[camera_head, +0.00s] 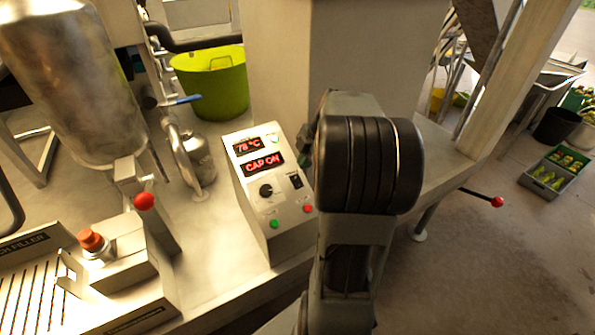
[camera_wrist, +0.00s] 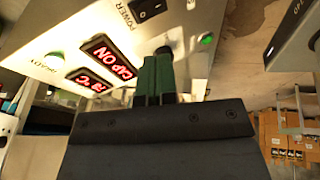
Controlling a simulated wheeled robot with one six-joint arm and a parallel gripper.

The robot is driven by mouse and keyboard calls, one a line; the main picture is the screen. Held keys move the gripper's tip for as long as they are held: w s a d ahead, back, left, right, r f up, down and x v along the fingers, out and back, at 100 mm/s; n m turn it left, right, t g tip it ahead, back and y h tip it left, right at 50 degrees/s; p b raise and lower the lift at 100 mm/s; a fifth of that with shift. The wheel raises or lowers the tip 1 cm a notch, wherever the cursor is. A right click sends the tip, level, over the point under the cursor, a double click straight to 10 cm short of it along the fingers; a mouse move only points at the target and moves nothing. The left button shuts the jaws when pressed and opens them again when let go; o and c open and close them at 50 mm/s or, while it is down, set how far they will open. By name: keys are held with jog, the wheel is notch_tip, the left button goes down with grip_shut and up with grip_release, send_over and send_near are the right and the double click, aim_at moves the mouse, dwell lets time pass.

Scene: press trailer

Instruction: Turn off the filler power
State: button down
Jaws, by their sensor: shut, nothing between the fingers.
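The filler's control box (camera_head: 250,205) stands on the bench with lit red displays reading "78 °C" and "CAP ON" (camera_head: 262,163). Its black power rocker switch (camera_head: 296,181) sits right of a round black knob (camera_head: 266,190). In the wrist view the switch (camera_wrist: 150,8) lies beside the word "POWER", at the top edge; its on or off position is unclear. My gripper (camera_wrist: 155,75) has its green fingers together and empty, over the panel near the display and knob, apart from the switch in the picture. In the head view my arm hides most of the gripper.
Green (camera_head: 274,223) and red (camera_head: 308,208) buttons sit low on the panel. A metal tank (camera_head: 65,80) and a red-knobbed lever (camera_head: 144,201) stand left. A red emergency button (camera_head: 91,239) is at front left. A green tub (camera_head: 212,82) stands behind.

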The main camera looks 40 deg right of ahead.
aim_at(293, 179)
jog(key=x, duration=0.3)
jog(key=w+x, duration=0.1)
jog(key=x, duration=0.1)
jog(key=shift+d+p, duration=0.3)
jog(key=shift+p, duration=0.05)
jog(key=shift+w+d+f, duration=0.1)
jog(key=shift+w+f, duration=0.35)
jog(key=shift+f, duration=0.25)
